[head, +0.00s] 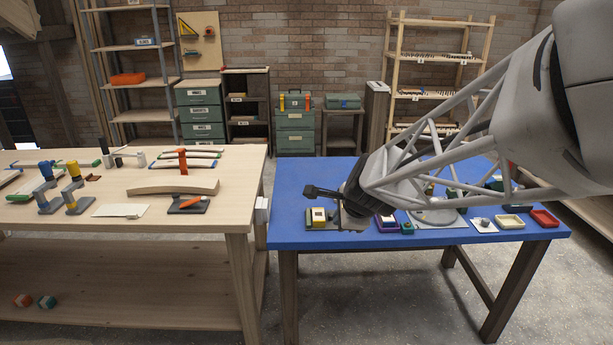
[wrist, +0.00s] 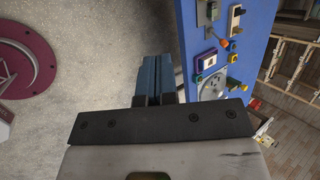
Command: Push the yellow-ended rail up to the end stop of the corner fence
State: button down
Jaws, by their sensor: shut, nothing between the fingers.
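I cannot pick out a yellow-ended rail or a corner fence with certainty in either view. A yellow-topped clamp-like piece (head: 73,168) stands at that bench's left. My gripper is shut and empty; its two blue fingers (wrist: 158,75) show side by side in the wrist view, over grey floor beside the blue table. In the head view my wrist hangs over the blue table's left part, and the fingertips are not clear.
The blue table (head: 300,180) holds small boxes and trays, including a red tray (head: 545,218). An orange-handled tool on a dark plate (head: 188,204) and a curved wooden piece (head: 175,188) lie on the wooden workbench. A narrow gap separates the tables. Shelves and cabinets line the back wall.

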aim_at(320, 224)
jog(key=w+a+f+m+t+h, duration=0.2)
jog(key=w+f+m, duration=1.5)
jog(key=w+m, duration=0.1)
jog(key=shift+w+a+f+m+h, duration=0.3)
jog(key=shift+w+a+h, duration=0.1)
jog(key=x, duration=1)
jog(key=shift+w+r, duration=0.1)
jog(key=shift+w, duration=1.95)
jog(key=shift+w, duration=0.2)
